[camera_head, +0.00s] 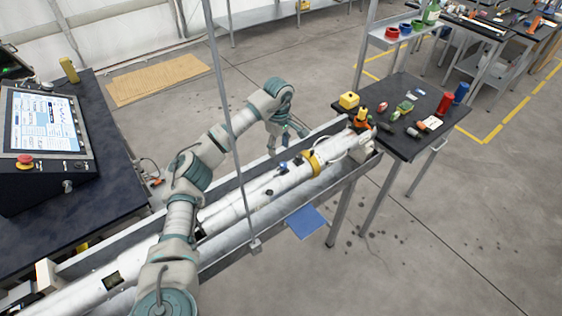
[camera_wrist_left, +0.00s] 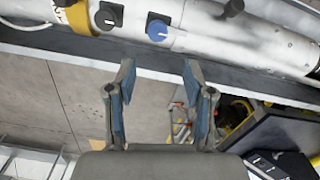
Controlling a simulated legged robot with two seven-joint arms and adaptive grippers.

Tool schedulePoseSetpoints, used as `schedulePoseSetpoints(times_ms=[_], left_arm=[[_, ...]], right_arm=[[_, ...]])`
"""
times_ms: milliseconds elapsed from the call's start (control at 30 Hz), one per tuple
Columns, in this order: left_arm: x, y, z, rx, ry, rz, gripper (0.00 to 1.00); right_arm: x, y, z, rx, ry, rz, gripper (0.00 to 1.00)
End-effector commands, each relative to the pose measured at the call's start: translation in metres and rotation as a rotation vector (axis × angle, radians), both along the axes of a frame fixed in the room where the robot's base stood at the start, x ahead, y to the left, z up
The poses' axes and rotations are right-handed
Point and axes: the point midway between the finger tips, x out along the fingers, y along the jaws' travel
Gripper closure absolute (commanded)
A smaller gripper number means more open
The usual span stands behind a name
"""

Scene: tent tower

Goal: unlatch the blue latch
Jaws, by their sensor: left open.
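The blue latch (camera_wrist_left: 157,31) is a round blue knob on a dark square plate, set on the side of a long white tube (camera_wrist_left: 205,35). It also shows small in the head view, on the tube (camera_head: 283,166) near the yellow band. My left gripper (camera_wrist_left: 158,78) is open and empty. Its two fingers point at the tube, with the blue latch ahead of the gap between them and apart from them. In the head view my left gripper (camera_head: 288,138) hangs beside the far side of the tube. My right gripper is not in view.
A yellow band (camera_head: 312,160) circles the tube. Black knobs (camera_wrist_left: 107,16) sit on the tube either side of the latch. The trough wall (camera_head: 235,184) runs alongside. A tool table (camera_head: 420,150) stands right, a console screen (camera_head: 42,122) left. A thin post (camera_head: 230,120) crosses the view.

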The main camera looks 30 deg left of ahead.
Motion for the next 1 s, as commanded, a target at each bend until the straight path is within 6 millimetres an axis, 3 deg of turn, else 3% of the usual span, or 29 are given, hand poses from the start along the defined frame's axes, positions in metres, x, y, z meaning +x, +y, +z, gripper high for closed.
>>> schedulePoseSetpoints(times_ms=[100,300,500,767,933,1000], left_arm=[[0.000,-0.008,-0.026,0.005,0.003,-0.002,0.47],[0.001,-0.017,-0.055,0.011,0.000,-0.003,0.47],[0.001,-0.009,-0.070,0.005,-0.002,-0.001,0.47],[0.001,0.001,-0.075,-0.004,-0.002,0.001,0.47],[0.001,-0.005,-0.073,0.001,-0.002,-0.001,0.90],[0.000,-0.007,-0.072,0.003,-0.001,-0.002,1.00]], right_arm=[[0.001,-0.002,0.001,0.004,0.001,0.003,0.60],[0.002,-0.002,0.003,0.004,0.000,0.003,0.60],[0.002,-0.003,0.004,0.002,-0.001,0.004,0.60],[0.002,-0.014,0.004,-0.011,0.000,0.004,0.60],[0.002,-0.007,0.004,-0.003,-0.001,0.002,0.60],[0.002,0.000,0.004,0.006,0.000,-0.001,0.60]])
